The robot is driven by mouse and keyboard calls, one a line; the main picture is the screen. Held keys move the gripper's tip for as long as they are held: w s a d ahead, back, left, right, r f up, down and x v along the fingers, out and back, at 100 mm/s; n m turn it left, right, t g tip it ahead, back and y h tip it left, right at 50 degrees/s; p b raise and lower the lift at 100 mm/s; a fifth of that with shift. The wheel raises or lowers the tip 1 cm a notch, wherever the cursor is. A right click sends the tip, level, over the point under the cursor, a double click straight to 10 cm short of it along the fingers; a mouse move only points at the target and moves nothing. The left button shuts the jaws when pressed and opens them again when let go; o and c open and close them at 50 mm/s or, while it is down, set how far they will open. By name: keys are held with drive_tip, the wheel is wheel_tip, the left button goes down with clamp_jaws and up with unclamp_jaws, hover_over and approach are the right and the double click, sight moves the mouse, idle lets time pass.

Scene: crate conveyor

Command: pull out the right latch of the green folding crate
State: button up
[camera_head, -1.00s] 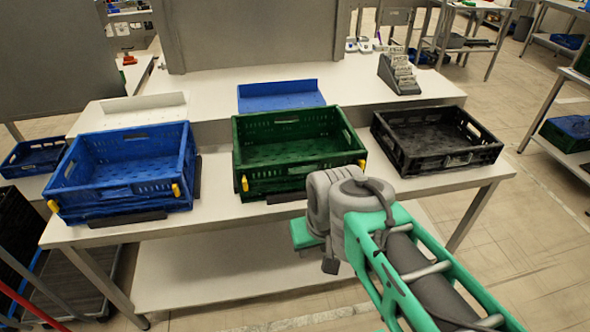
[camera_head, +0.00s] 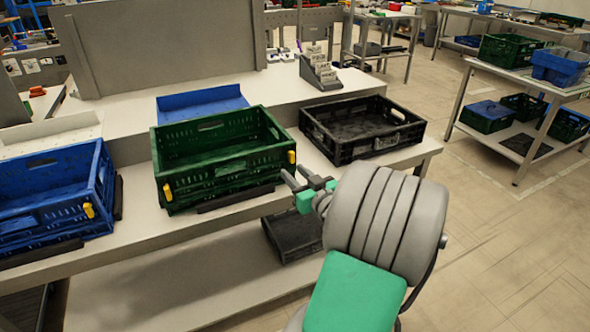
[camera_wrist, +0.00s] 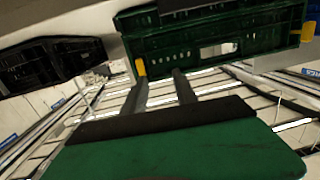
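The green folding crate (camera_head: 215,172) stands upright on the white bench, between a blue and a black crate. Its yellow right latch (camera_head: 291,157) sits at the front right corner; the left latch (camera_head: 168,192) is at the front left corner. My gripper (camera_head: 295,174) is open and empty, just below and in front of the right latch. In the wrist view the two fingers (camera_wrist: 162,88) stand apart. There the right latch (camera_wrist: 140,67) appears at the left, just beyond one fingertip, and the crate's wall (camera_wrist: 185,42) lies above the fingers. I see no clear contact.
The black crate (camera_head: 345,148) stands close to the right of the gripper, and a blue crate (camera_head: 105,178) stands at the left. A dark crate (camera_head: 290,232) lies on the lower shelf. The floor to the right (camera_head: 480,225) is clear.

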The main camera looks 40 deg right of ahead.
sight(293, 154)
drive_tip(key=shift+m+t+h, duration=0.3)
drive_tip(key=shift+m+h, duration=0.2)
drive_tip(key=shift+h, duration=0.4)
drive_tip(key=w+d, duration=0.1)
drive_tip(key=w, duration=0.1)
drive_tip(key=w+d+p, duration=0.1)
drive_tip(key=w+d, duration=0.2)
drive_tip(key=d, duration=0.1)
drive_tip(key=shift+w+r+p, duration=0.35)
drive_tip(key=shift+w+p, duration=0.05)
drive_tip(key=shift+c, duration=0.5)
clamp_jaws()
